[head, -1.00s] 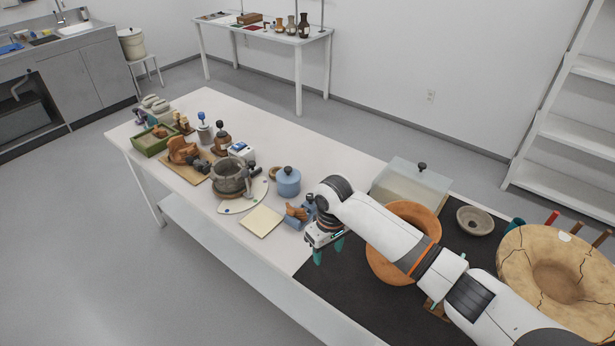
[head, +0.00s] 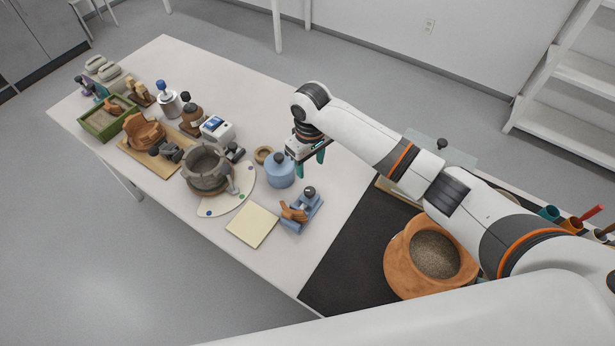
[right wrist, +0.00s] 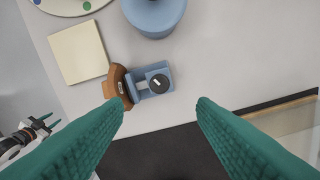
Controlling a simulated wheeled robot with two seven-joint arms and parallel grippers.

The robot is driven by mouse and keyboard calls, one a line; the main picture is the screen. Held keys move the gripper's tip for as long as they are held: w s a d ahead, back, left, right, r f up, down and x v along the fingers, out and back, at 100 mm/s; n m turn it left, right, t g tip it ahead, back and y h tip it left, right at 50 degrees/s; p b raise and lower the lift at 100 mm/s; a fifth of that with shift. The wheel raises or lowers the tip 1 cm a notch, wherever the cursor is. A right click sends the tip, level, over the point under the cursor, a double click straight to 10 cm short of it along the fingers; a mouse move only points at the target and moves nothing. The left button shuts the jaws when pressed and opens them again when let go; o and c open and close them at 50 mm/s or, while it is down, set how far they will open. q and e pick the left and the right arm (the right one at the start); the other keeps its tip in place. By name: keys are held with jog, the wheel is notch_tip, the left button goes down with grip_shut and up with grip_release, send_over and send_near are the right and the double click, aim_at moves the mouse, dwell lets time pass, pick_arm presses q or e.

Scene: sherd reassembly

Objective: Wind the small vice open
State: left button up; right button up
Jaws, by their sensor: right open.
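The small vice (head: 301,213) is blue with a black knob (head: 309,191) on top and stands on the pale table, just left of the black mat. A brown sherd (head: 293,213) sits at its left end; it also shows in the right wrist view (right wrist: 118,87). In that view the blue vice body (right wrist: 145,91) and the round knob (right wrist: 160,83) lie ahead, between the finger lines. My right gripper (head: 310,165) is open and empty, above and behind the vice, near the blue jar. My left gripper (right wrist: 48,124) shows small at the left edge of the right wrist view.
A blue lidded jar (head: 280,170) stands close behind the vice. A cream pad (head: 252,225) and a white palette (head: 217,206) lie to its left. A large orange pot (head: 402,262) stands on the black mat (head: 345,262). Bare table lies right of the jar.

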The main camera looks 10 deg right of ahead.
send_over(310, 191)
notch_tip(310, 191, down, 5)
jog(key=shift+r+p, duration=0.2)
jog(key=shift+p, duration=0.15)
notch_tip(310, 191, down, 6)
jog(key=shift+r, duration=0.15)
jog(key=shift+f, duration=0.5)
pick_arm(q)
jog(key=shift+w+r, duration=0.1)
jog(key=shift+r, duration=0.45)
pick_arm(e)
jog(key=shift+c, duration=0.9)
jog(key=c, duration=0.8)
pick_arm(q)
jog(key=shift+s, duration=0.25)
